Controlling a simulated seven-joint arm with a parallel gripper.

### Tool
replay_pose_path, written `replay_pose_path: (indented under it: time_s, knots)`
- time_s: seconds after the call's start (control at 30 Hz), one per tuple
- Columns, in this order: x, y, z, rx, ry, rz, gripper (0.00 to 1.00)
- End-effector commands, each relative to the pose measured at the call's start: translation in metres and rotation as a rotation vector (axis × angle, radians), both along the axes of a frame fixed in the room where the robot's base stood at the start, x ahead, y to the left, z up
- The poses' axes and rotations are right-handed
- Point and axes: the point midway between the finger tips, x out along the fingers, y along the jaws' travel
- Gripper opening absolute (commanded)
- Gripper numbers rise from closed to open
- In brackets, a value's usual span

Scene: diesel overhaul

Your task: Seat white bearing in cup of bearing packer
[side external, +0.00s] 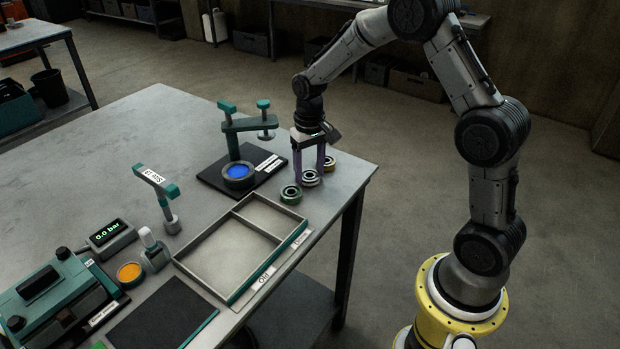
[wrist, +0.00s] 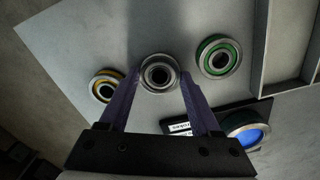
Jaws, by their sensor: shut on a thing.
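The white bearing (wrist: 160,74) is between the fingertips of my gripper (wrist: 158,80) in the wrist view. In the side external view the white bearing (side external: 310,178) is low between the fingers of my gripper (side external: 312,177), at or just above the table; I cannot tell which. The gripper is shut on it. The bearing packer (side external: 236,140) stands to the left on a black base, and its cup (side external: 238,182) holds something blue. The cup's edge (wrist: 247,145) shows at the lower right of the wrist view.
A green bearing (side external: 291,195) and a yellow bearing (side external: 328,164) lie close on either side of the held one. A divided tray (side external: 215,262) lies in front, near the table edge.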

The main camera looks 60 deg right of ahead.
Motion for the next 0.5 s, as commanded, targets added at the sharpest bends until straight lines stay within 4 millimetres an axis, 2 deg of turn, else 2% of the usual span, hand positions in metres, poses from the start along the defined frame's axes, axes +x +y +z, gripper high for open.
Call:
replay_pose_path:
  time_s: [0.03, 0.1, 0.13, 0.5]
  knots:
    - [0.0, 0.0, 0.0, 0.0, -0.001, 0.0, 0.22]
    - [0.0, 0.0, 0.0, 0.0, -0.001, 0.0, 0.09]
    - [0.0, 0.0, 0.001, -0.001, -0.002, 0.0, 0.08]
    - [0.001, 0.0, 0.016, -0.001, -0.004, 0.0, 0.08]
